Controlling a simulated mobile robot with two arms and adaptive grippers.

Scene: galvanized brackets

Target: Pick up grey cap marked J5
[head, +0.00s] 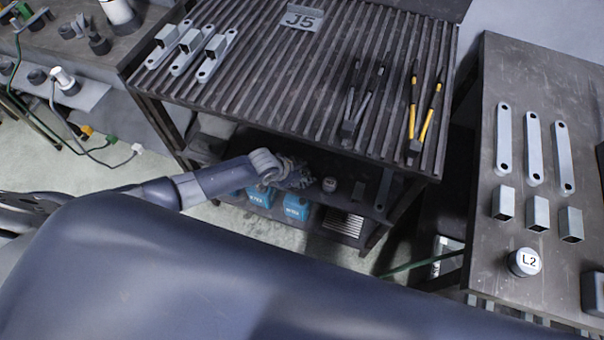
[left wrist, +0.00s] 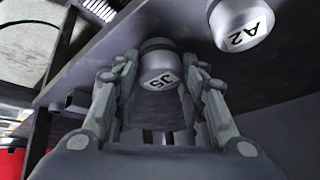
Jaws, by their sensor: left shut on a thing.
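The grey cap marked J5 (left wrist: 160,78) sits between the two fingers of my left gripper (left wrist: 157,70) in the left wrist view. The fingers are shut on its sides and its white lettered face is towards the camera. A second grey cap marked A2 (left wrist: 240,24) is close by, to the right and apart from the fingers. In the head view my left gripper (head: 298,178) is low, at the lower shelf under the slatted table; the held cap cannot be made out there. My right gripper is not in view.
The slatted table (head: 270,75) above carries brackets (head: 190,50), a grey J5 plate (head: 301,18) and pliers (head: 425,105). The right table (head: 500,90) holds flat bars, square tubes and a cap marked L2 (head: 525,262).

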